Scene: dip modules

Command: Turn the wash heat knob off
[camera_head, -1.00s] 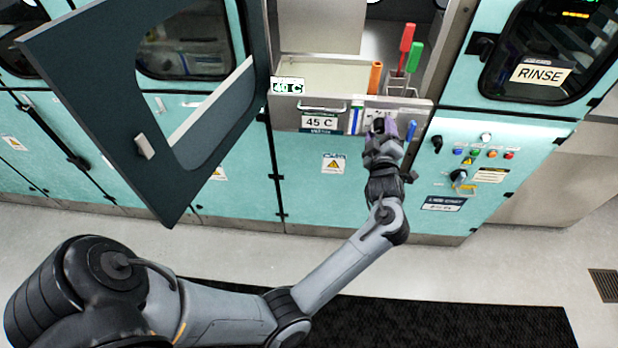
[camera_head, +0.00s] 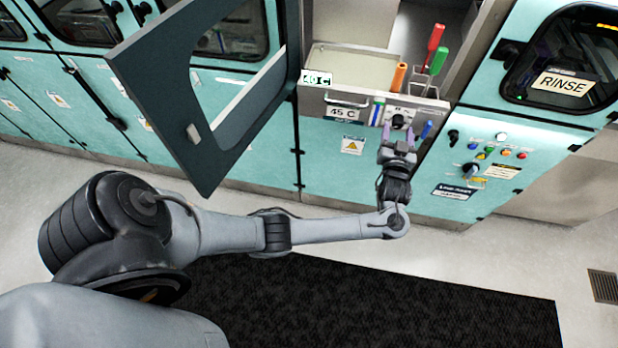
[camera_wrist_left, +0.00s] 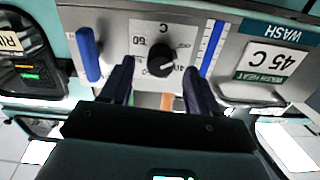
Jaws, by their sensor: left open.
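The wash heat knob (camera_head: 398,121) is a round black dial on a pale plate on the front of the open wash station. It also shows in the left wrist view (camera_wrist_left: 160,62), with its pale pointer mark toward the lower right and "C", "60" and partly hidden lettering around it. A "45 C" wash heat label (camera_head: 342,114) is to its left. My left gripper (camera_head: 398,138) is open and empty just in front of and below the knob. In the left wrist view its dark fingers (camera_wrist_left: 158,84) flank the knob without visibly touching it. My right gripper is not in view.
A blue handle (camera_head: 427,129) is right of the knob, and a blue-and-white gauge strip (camera_head: 377,112) is left of it. The dark open door (camera_head: 180,135) swings out at left. A panel of small buttons and a knob (camera_head: 474,170) is at right.

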